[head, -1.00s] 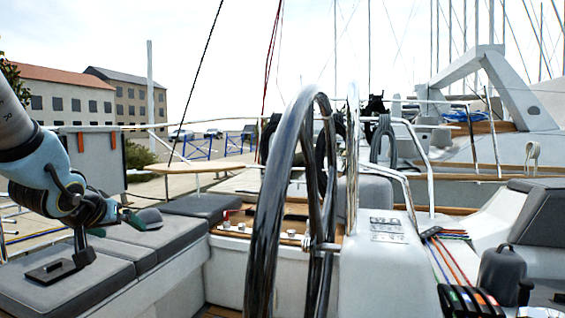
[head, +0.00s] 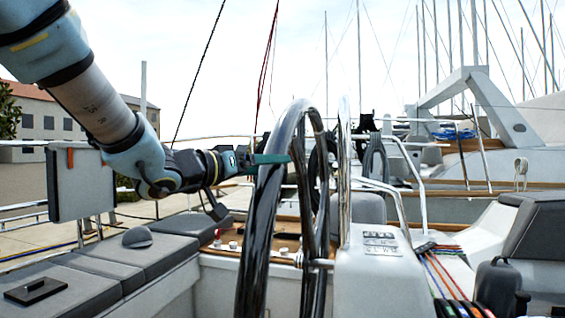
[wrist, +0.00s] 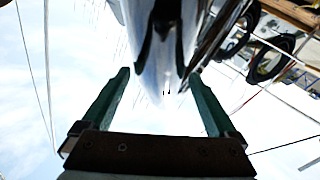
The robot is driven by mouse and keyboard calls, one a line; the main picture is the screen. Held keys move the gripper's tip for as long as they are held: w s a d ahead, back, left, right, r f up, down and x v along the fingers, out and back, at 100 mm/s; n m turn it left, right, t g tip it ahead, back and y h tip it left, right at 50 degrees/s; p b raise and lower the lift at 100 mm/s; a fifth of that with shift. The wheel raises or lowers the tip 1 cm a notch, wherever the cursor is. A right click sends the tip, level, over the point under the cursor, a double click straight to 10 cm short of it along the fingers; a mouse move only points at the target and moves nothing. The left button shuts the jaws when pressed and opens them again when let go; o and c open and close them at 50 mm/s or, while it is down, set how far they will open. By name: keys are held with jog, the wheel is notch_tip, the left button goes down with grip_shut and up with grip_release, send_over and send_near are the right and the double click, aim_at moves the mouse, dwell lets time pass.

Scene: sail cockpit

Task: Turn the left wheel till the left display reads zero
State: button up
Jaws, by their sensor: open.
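A large shiny wheel (head: 262,215) stands upright, seen nearly edge-on, in the middle of the head view. My gripper (head: 284,158) is at the upper part of its rim, coming in from the left. In the wrist view the two green fingers of my gripper (wrist: 160,73) are apart, with the glossy rim (wrist: 165,45) between them. The gripper is open; I cannot tell whether a finger touches the rim. A small panel with display-like marks (head: 380,243) sits on the white pedestal right of the wheel. Its reading is too small to make out.
A chrome rail (head: 405,175) and coloured ropes (head: 445,275) lie to the right. A winch-like dark object (head: 497,285) stands at the lower right.

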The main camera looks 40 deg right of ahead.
aim_at(283, 165)
jog(key=d+p, duration=0.1)
jog(key=d, duration=0.4)
jog(key=shift+w+d, duration=0.1)
jog(key=shift+w, duration=0.1)
grip_shut()
dwell(0.6)
